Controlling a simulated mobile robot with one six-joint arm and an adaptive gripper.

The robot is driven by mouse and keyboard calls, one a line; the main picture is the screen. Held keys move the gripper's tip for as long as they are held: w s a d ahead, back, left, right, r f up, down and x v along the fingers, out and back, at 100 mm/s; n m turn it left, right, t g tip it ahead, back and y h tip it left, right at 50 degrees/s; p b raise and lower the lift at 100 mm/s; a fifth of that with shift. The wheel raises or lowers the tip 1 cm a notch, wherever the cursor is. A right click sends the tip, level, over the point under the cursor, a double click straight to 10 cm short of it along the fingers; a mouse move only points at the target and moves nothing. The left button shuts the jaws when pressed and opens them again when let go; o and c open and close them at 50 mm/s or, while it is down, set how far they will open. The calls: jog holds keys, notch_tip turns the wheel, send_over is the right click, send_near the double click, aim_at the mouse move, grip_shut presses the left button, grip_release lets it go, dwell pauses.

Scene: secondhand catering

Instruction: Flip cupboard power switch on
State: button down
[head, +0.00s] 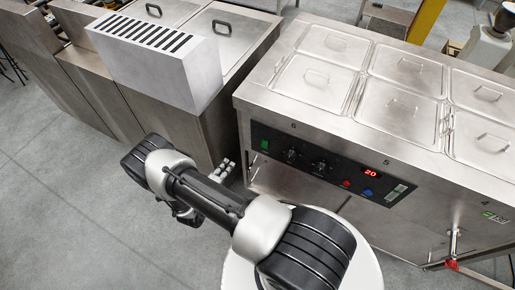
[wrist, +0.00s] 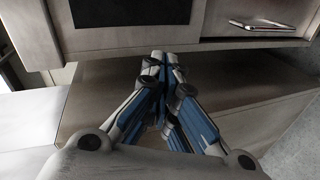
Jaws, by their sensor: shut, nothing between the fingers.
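The green power switch (head: 265,145) sits at the left end of the black control panel (head: 330,165) on the front of the steel hot cupboard (head: 290,95). Whether it is on cannot be told; the panel's red display (head: 370,173) is lit and reads 20. In the wrist view my gripper (wrist: 161,58) is shut and empty, its fingertips together just below a dark panel (wrist: 135,10) on a steel front. Contact cannot be judged. No switch shows in the wrist view. In the head view my arm hides much of the space left of and below the control panel.
Two dark knobs (head: 305,161), a red button (head: 347,183) and a blue button (head: 368,192) share the panel. Lidded pans (head: 400,105) cover the cupboard top. A slotted steel box (head: 160,60) stands on the left counter. Grey floor (head: 50,200) is open at left.

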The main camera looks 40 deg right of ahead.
aim_at(265, 144)
jog(key=s+d+f+n+h, duration=0.1)
jog(key=s+d+h, duration=0.1)
jog(key=s, duration=0.4)
jog(key=shift+s+d+n, duration=0.15)
jog(key=shift+d+n, duration=0.05)
jog(key=shift+n, duration=0.1)
jog(key=shift+d+f, duration=0.1)
jog(key=b+x, duration=0.1)
jog(key=x, duration=1.3)
jog(key=shift+b, duration=0.3)
